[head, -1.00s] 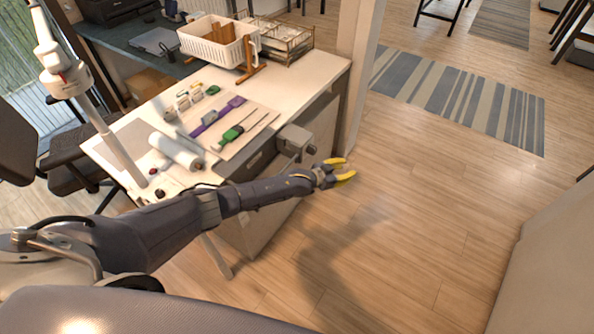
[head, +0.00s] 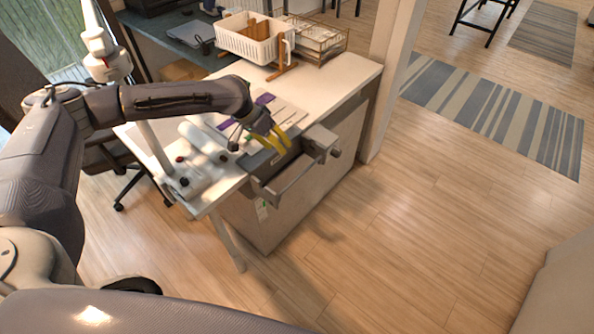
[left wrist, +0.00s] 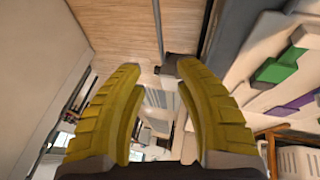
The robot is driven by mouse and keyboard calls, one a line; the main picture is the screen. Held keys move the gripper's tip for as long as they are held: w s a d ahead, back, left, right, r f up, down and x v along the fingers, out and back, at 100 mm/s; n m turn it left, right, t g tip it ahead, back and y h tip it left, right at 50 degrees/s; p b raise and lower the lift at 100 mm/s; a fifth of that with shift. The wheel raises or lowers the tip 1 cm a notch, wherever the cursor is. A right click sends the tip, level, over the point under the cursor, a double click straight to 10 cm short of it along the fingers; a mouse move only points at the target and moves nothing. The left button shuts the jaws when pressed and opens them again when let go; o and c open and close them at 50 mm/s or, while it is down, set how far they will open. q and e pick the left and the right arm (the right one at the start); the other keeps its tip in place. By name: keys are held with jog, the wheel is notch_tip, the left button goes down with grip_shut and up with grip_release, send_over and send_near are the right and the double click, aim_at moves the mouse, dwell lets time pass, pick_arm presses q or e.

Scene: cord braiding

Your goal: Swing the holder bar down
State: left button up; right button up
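A grey bar-like part (head: 292,182) runs along the front edge of the white desk, below a grey block (head: 320,138) with a round knob. I cannot tell for sure whether this is the holder bar. My left gripper (head: 279,142) is over the desk's front edge, just left of the grey block, with its yellow fingers apart. In the left wrist view the same gripper (left wrist: 165,70) is open, with nothing held between the fingers. A dark piece (left wrist: 180,66) shows near one fingertip there. My right gripper is in neither view.
The white desk (head: 345,82) carries a white basket (head: 248,40), a wire rack (head: 318,38) and a white roll (head: 203,138). A purple item (head: 265,99) lies partly behind my arm. A wooden stand (head: 283,68) is by the basket.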

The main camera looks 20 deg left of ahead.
aim_at(303, 172)
pick_arm(q)
jog(key=x, duration=1.7)
jog(key=shift+f, duration=0.1)
grip_shut()
jog(key=shift+s, duration=0.1)
